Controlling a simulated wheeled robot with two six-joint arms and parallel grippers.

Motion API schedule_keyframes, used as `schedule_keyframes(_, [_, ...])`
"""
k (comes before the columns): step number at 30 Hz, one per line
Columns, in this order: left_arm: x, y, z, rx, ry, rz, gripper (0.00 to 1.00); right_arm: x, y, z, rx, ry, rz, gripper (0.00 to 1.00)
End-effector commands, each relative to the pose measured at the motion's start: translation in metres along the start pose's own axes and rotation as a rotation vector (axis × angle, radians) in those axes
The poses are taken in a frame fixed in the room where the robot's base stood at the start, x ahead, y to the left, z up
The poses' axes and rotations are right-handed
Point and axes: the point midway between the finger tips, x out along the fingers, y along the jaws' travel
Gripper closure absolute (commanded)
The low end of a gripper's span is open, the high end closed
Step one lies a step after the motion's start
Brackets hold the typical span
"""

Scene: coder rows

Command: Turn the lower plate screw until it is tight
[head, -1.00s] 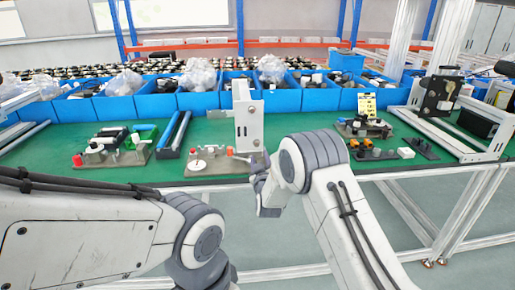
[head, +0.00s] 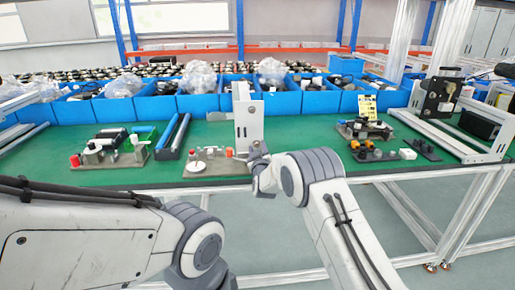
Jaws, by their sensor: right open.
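A white upright plate (head: 247,122) stands on a grey base plate (head: 208,170) at the front edge of the green bench. The lower plate screw is too small to make out, or is hidden by my gripper. My right gripper (head: 257,152) is at the lower right edge of the upright plate. It looks small and partly merges with the wrist, and it is open with nothing visible in it. I cannot tell whether it touches the plate. My left arm crosses the lower left, and its gripper is out of view.
An orange-tipped part (head: 229,152) and a red-topped part (head: 192,155) sit on the same base. Another fixture (head: 105,157) stands to the left, with a small assembly (head: 365,128) to the right. Blue bins (head: 203,103) line the back. The bench between is mostly clear.

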Motion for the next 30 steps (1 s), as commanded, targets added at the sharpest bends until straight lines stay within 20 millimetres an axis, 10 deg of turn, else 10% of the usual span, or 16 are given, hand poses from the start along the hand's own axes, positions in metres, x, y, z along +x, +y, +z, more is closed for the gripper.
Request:
schedule_keyframes(25, [0.0085, -0.0006, 0.0004, 0.000, 0.000, 0.000, 0.50, -0.0004, 0.0000, 0.0000, 0.000, 0.000, 0.000, 0.53])
schedule_keyframes(30, [0.0084, -0.0006, 0.0004, 0.000, 0.000, 0.000, 0.50, -0.0003, -0.0001, 0.0001, 0.000, 0.000, 0.000, 1.00])
